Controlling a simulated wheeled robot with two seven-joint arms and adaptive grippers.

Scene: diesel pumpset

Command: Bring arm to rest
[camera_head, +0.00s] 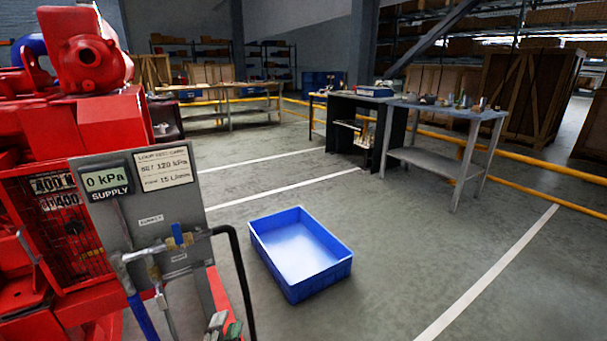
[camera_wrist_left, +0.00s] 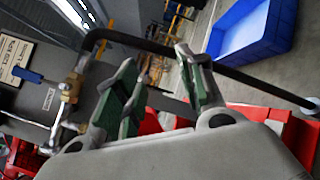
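My left gripper (camera_head: 226,326) shows at the bottom edge of the head view, in front of the red pumpset (camera_head: 110,120). In the left wrist view, its two green-padded fingers (camera_wrist_left: 160,80) stand apart with nothing held between them. A black bent pipe (camera_head: 238,270) runs close by the gripper; in the left wrist view the pipe (camera_wrist_left: 150,46) passes behind the fingers. I cannot tell whether they touch. My right gripper is in neither view.
A grey panel (camera_head: 115,225) with a 0 kPa gauge, brass fittings and a blue-handled valve (camera_head: 178,236) stands beside the gripper. An empty blue crate (camera_head: 346,262) sits on the floor. Workbenches (camera_head: 440,109) stand farther back. The floor right of the crate is clear.

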